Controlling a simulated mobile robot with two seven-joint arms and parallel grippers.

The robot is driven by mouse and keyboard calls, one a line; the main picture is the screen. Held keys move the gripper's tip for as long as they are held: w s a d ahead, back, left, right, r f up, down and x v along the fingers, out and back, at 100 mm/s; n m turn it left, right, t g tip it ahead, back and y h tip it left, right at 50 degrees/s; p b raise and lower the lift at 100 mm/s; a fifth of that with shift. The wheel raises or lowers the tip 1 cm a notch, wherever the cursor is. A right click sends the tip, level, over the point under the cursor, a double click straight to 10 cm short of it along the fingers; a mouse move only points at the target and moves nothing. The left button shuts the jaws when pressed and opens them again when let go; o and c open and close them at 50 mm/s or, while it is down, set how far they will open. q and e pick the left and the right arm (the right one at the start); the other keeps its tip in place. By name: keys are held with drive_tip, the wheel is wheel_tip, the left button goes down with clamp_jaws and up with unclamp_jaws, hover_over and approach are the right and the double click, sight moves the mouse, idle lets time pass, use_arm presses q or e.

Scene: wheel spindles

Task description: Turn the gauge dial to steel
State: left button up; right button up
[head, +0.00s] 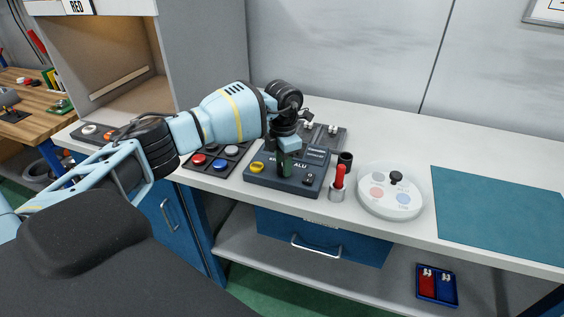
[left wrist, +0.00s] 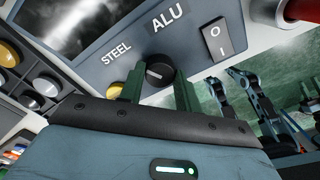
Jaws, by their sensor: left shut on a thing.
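The gauge (head: 310,188) is a dark blue box on the white bench in the head view, with a screen, a yellow button and the label ALU showing. In the left wrist view its face (left wrist: 200,50) carries the labels STEEL (left wrist: 117,54) and ALU (left wrist: 168,19). The black dial (left wrist: 160,72) sits below them with a small light mark on its left part. My left gripper (head: 285,170) reaches down onto the gauge. Its green fingers are shut on the dial, one on each side. The dial is hidden in the head view. My right gripper is not in view.
A black rocker switch (left wrist: 215,37) is close to the dial. A red-handled tool in a holder (head: 339,184) stands right of the gauge, beside a round white dish (head: 390,205). A button panel (head: 217,160) is to the left. A teal mat (head: 500,212) lies bare at right.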

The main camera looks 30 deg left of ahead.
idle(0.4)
use_arm(q)
drive_tip(key=o, duration=1)
drive_tip(key=shift+r, duration=3.9)
